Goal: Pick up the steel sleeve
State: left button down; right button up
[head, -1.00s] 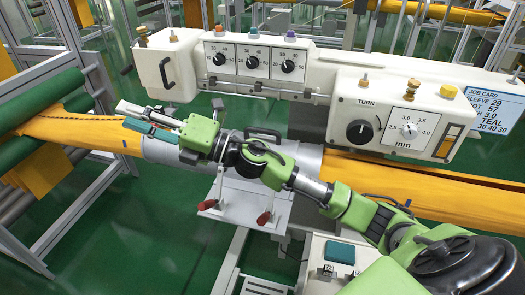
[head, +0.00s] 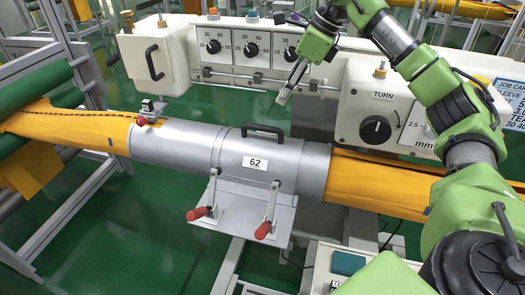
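The grey steel sleeve (head: 170,147), a smooth cylinder, lies level around the yellow felt tube (head: 385,184). It has a black handle (head: 263,129) on top and a label reading 62 (head: 255,163). A grey bracket (head: 239,208) with two red-handled levers (head: 263,230) sits at its front underside. My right gripper (head: 284,97) hangs above and behind the sleeve, in front of the dial panel, apart from the handle. Its fingers show edge-on, so I cannot tell whether they are open. My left gripper is not in view.
A cream machine housing with dials (head: 251,47) and a rail stands behind the sleeve. A box with a TURN knob (head: 375,131) is at the right. A small clamp with a red knob (head: 142,122) sits at the sleeve's left end. A green roller (head: 32,94) is at far left.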

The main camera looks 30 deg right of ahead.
send_near(262, 148)
jog(key=w, duration=0.1)
jog(key=w+d+r, duration=0.1)
jog(key=w, duration=0.1)
jog(key=shift+w+d+r+p, duration=0.15)
jog(key=shift+w+d+p, duration=0.15)
jog(key=shift+w+d, duration=0.1)
jog(key=x, duration=0.2)
jog(key=p+x, duration=0.1)
jog(key=x, duration=0.1)
jog(key=shift+w+a, duration=0.1)
jog(key=shift+a, duration=0.25)
jog(key=shift+w+a+f, duration=0.1)
jog(key=shift+w+f, duration=0.05)
jog(key=shift+f, duration=0.3)
grip_shut()
jog(key=shift+w+r, duration=0.1)
jog(key=shift+r, duration=0.05)
